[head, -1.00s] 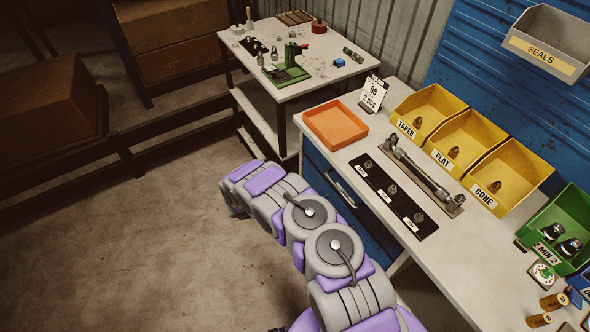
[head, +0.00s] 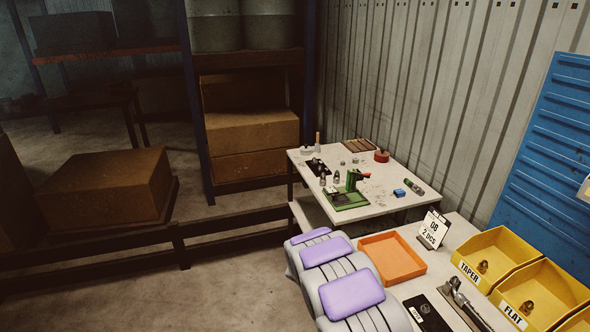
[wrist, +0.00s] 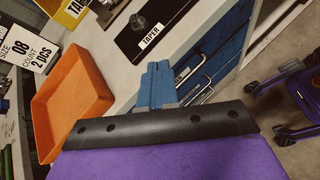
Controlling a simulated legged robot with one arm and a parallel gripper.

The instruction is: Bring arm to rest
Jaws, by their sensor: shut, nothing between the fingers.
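My gripper (wrist: 156,88) shows in the wrist view as blue fingers beyond a black bracket and a purple cover. The fingers are together, with nothing between them. They point over the front edge of the workbench, near its blue drawers (wrist: 213,68). In the head view my purple and grey arm rises at the bottom middle, beside the bench's left end; the gripper itself is not visible there.
An orange tray (head: 393,259) lies on the bench near my arm; it also shows in the wrist view (wrist: 72,100). A card reading 08 (head: 433,229) and yellow bins (head: 497,253) stand to its right. A small table (head: 370,207) with a green press (head: 349,192) is behind.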

